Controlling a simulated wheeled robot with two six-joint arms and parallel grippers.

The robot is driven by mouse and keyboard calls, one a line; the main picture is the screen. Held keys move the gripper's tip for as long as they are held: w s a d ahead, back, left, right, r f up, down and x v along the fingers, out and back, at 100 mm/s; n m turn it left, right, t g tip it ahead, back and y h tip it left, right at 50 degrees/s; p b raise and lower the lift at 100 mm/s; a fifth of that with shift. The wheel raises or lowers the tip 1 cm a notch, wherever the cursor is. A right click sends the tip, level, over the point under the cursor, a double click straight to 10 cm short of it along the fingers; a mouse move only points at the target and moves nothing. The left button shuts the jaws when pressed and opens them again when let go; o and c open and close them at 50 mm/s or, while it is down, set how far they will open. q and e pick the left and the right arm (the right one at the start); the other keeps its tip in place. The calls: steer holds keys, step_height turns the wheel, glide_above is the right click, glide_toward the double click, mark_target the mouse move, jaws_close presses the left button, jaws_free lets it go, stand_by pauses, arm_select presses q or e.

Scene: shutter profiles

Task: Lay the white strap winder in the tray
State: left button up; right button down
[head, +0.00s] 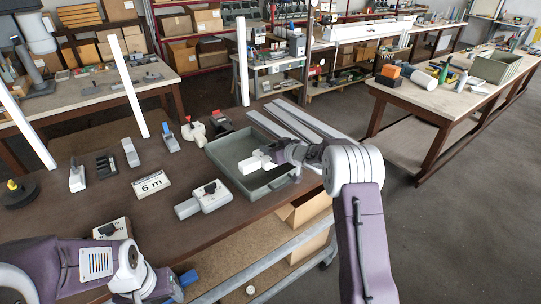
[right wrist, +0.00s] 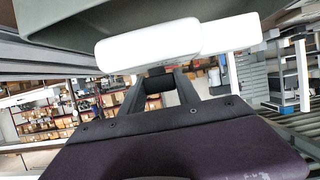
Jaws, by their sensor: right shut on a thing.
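The white strap winder (head: 251,163) is in my right gripper (head: 275,157), whose jaws are shut on it. It is over the inside of the grey-green tray (head: 271,186), near the tray's middle. I cannot tell whether it touches the tray floor. In the right wrist view the white winder (right wrist: 150,44) lies across the fingertips (right wrist: 165,80), with a grey tray wall (right wrist: 75,35) beyond it. My left gripper (head: 165,290) is at the bottom edge of the head view, partly cut off, and its jaws do not show clearly.
Grey profiles (head: 300,120) lie behind the tray. Cardboard boxes (head: 305,207) sit below the front edge.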

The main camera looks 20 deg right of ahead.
steer(key=f, duration=0.4)
steer(key=shift+d, duration=0.2)
steer(key=shift+w, duration=0.1)
steer(key=shift+a+f, duration=0.1)
steer(key=c, duration=1.3)
jaws_free()
steer(key=shift+f, duration=0.1)
steer(key=o, duration=0.4)
